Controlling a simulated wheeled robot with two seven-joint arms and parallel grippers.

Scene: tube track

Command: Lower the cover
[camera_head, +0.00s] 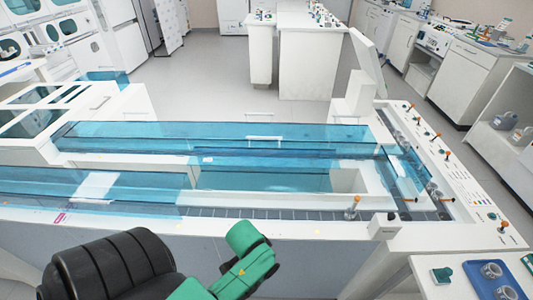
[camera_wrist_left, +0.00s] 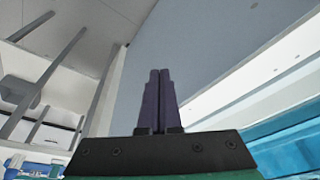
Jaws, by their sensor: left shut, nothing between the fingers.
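A long clear blue cover (camera_head: 225,132) spans the back of the white tube track (camera_head: 440,234), with a small white handle along it. I cannot tell its exact tilt. A second clear blue panel (camera_head: 50,185) lies over the front left of the track. A white flap (camera_head: 368,62) stands upright at the back right corner. My left gripper (camera_wrist_left: 159,75) shows in the left wrist view, its two dark fingers together and empty, against a plain grey panel. In the head view the green and black left arm is at the bottom, in front of the track; its fingers are not visible there.
Orange-tipped posts (camera_head: 353,206) stand along the track's front and right side. A small side table with a blue tray (camera_head: 497,277) is at the bottom right. White benches (camera_head: 310,62) stand behind, with open floor between.

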